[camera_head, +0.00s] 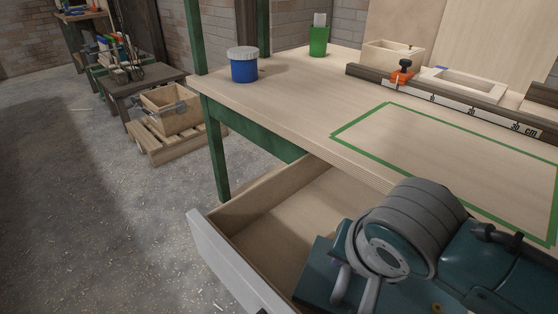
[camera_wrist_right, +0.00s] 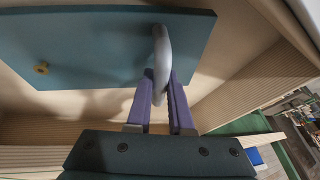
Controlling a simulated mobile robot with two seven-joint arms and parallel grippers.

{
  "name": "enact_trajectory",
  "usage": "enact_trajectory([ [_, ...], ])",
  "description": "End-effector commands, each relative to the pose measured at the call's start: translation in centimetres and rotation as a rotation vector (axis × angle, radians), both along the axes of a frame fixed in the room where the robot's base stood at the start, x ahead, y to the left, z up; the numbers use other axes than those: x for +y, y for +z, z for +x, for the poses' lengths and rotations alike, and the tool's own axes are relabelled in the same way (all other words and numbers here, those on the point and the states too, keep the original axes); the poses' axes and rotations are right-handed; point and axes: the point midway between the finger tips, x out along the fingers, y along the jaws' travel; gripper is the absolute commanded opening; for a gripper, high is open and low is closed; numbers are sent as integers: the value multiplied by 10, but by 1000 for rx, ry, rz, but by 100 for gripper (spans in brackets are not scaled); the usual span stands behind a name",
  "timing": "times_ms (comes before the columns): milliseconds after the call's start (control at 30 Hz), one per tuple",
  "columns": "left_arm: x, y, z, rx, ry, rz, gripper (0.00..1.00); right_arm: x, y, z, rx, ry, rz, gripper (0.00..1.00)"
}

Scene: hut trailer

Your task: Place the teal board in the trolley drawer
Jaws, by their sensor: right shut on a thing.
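The teal board (camera_wrist_right: 90,45) fills the upper left of the right wrist view, with a grey curved handle (camera_wrist_right: 162,48) and a small brass knob (camera_wrist_right: 41,68). My right gripper (camera_wrist_right: 160,80) has its purple fingers shut on the handle. In the head view the board's edge (camera_head: 316,268) shows over the open drawer, largely hidden behind my right wrist. The drawer (camera_head: 262,215) has pale wooden walls and a grey front. The board casts a shadow on the wood; whether it touches the drawer floor I cannot tell. My left gripper is not in view.
The bench top (camera_head: 310,95) above the drawer carries a green-taped rectangle (camera_head: 385,108), a ruler fence (camera_head: 440,95), a blue pot (camera_head: 243,66) and a green cup (camera_head: 318,40). A wooden crate (camera_head: 172,108) stands on a pallet at left.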

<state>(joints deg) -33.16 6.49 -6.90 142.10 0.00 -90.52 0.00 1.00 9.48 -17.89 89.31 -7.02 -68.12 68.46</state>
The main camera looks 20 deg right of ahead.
Motion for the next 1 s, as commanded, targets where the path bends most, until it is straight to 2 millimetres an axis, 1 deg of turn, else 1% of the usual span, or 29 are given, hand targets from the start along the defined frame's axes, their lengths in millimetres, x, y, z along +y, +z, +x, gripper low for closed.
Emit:
enact_trajectory([
  [33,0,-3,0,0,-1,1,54,-2,-1,7,-1,1,-2,0],
  [167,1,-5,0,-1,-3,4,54,-6,0,15,0,1,-2,0],
  [333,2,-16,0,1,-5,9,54,-16,-1,42,-3,-1,-3,0],
  [400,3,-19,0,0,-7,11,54,-19,-4,49,0,0,-2,0],
  [433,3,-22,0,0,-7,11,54,-18,-9,46,3,1,-1,0],
  [500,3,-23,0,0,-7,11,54,-18,-13,46,3,1,-1,0],
  [800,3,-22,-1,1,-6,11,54,-17,-13,45,2,1,0,0],
  [833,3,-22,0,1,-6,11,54,-17,-13,45,3,1,1,23],
  [1000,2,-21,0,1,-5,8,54,-17,-13,45,3,1,1,42],
])
